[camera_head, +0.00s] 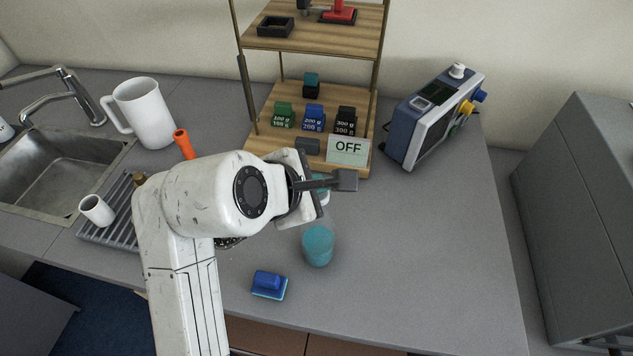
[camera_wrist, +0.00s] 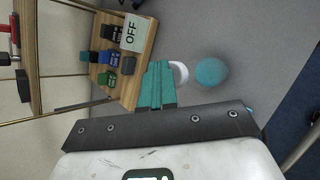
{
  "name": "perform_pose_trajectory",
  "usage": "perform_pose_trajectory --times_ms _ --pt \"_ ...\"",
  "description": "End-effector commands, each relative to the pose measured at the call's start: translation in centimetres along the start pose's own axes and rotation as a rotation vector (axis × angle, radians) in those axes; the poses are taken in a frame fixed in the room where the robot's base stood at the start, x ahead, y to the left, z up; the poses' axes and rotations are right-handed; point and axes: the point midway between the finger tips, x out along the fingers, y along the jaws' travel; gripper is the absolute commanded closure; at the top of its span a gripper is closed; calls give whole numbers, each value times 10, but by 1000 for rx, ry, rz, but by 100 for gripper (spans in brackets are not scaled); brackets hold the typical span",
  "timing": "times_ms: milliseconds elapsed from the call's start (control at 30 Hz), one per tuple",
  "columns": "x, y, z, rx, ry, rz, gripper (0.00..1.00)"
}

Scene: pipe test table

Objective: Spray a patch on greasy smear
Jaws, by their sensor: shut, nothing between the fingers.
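My gripper (camera_head: 322,186) is over the middle of the worktop, below the small wooden rack. In the wrist view its teal fingers (camera_wrist: 157,85) are together, with nothing held between them. A dark speckled thing (camera_head: 228,242) is mostly hidden by my arm.
A blue sponge-like block (camera_head: 269,285) lies near the front edge. The wooden rack (camera_head: 262,146) holds coloured blocks and an OFF sign (camera_head: 348,150). A blue-grey device (camera_head: 432,120) stands right, a white jug (camera_head: 145,112) and sink (camera_head: 60,175) left. The right worktop is clear.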

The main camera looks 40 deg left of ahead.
Motion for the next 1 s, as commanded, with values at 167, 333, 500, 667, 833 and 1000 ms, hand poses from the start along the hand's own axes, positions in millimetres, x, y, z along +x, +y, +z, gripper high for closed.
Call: perform_pose_trajectory --times_ms 167,333,500,667,833,1000 --pt "0 0 0 1 0 -2 100" --pt "-1 1 1 1 0 -1 100" --pt "-12 9 8 1 0 2 100" --pt "-22 16 16 2 0 1 100" --pt "-31 23 22 4 0 3 100" --pt "-40 29 29 3 0 2 100"
